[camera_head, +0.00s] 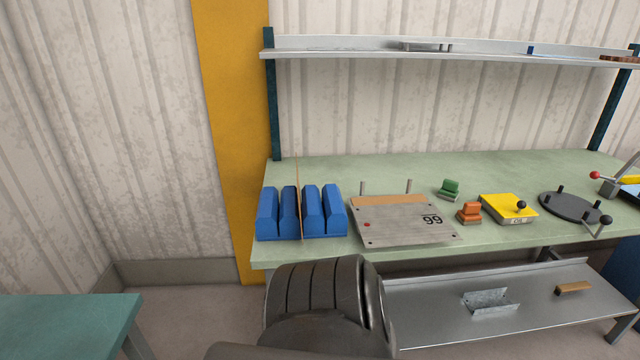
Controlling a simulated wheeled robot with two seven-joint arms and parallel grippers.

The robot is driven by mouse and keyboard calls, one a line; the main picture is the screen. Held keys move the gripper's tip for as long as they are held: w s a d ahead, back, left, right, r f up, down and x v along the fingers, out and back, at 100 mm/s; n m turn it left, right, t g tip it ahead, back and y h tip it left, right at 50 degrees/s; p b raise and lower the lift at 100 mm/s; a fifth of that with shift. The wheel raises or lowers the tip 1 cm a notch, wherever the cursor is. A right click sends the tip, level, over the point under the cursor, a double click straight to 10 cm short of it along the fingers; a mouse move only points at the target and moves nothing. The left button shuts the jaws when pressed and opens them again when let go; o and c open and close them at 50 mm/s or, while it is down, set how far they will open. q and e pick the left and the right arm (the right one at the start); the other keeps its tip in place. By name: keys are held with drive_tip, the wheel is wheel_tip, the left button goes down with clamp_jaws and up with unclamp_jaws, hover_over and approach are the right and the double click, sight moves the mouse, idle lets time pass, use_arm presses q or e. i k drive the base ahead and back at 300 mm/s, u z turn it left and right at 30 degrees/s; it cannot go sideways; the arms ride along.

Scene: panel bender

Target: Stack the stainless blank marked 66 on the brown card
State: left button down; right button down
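A stainless blank (400,222) lies flat on the green bench, with holes near its corners and a red dot at its left. Its marking reads as 99 with a bar above it, which is 66 underlined seen upside down. A strip of brown card (390,200) shows along the blank's far edge; the rest of it seems hidden under the blank. Another thin brown sheet (298,205) stands upright in a slot of the blue rack (268,215). Neither of my grippers is in view; only a dark arm link of mine shows at the bottom centre.
Two upright pins stand behind the blank. A metal lower shelf (430,310) and an upper shelf (350,53) run along the bench.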

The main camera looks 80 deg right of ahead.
sight(393, 225)
drive_tip(key=u, duration=0.05)
drive_tip(key=k, duration=1.65)
drive_tip(key=z, duration=0.15)
